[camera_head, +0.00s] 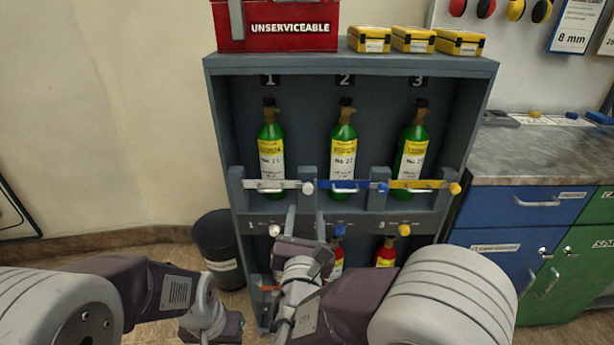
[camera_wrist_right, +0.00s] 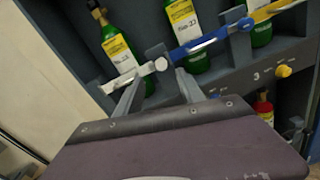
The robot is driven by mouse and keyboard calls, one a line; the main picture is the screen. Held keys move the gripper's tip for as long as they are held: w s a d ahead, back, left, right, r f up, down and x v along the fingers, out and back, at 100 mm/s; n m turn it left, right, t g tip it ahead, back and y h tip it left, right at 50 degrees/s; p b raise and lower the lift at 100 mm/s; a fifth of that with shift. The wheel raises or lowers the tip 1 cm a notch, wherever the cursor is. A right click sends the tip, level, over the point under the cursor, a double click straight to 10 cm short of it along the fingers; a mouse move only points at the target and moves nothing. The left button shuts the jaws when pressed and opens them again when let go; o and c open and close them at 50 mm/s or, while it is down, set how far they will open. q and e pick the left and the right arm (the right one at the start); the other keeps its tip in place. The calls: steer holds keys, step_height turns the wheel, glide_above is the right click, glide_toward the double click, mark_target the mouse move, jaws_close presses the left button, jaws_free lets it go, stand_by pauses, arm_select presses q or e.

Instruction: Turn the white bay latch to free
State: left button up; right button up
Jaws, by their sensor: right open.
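A white bar (camera_head: 268,185) crosses the front of bay 1, before a green cylinder (camera_head: 271,150). A white round knob (camera_head: 307,187) sits at its right end; the knob also shows in the right wrist view (camera_wrist_right: 155,52). Another white knob (camera_head: 275,230) is on the strip below, beside the number 1. My right gripper (camera_head: 305,219) is open and empty, its fingers pointing up toward the bar's right end. In the right wrist view its fingers (camera_wrist_right: 155,88) lie either side of the knob's line, apparently short of it. My left gripper (camera_head: 217,326) is low at left; its jaws are unclear.
Blue (camera_head: 343,186) and yellow (camera_head: 420,186) bars cross bays 2 and 3, each before a green cylinder. Red-topped cylinders (camera_head: 386,252) stand below. A dark bin (camera_head: 217,245) stands left of the rack (camera_head: 222,120). A red box (camera_head: 280,42) and yellow cases (camera_head: 413,40) sit on top.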

mark_target(308, 191)
steer(key=w, duration=0.4)
steer(key=w+b, duration=0.1)
steer(key=w, duration=0.4)
steer(key=shift+w+d+f, duration=0.15)
steer(key=shift+d, duration=0.05)
jaws_close()
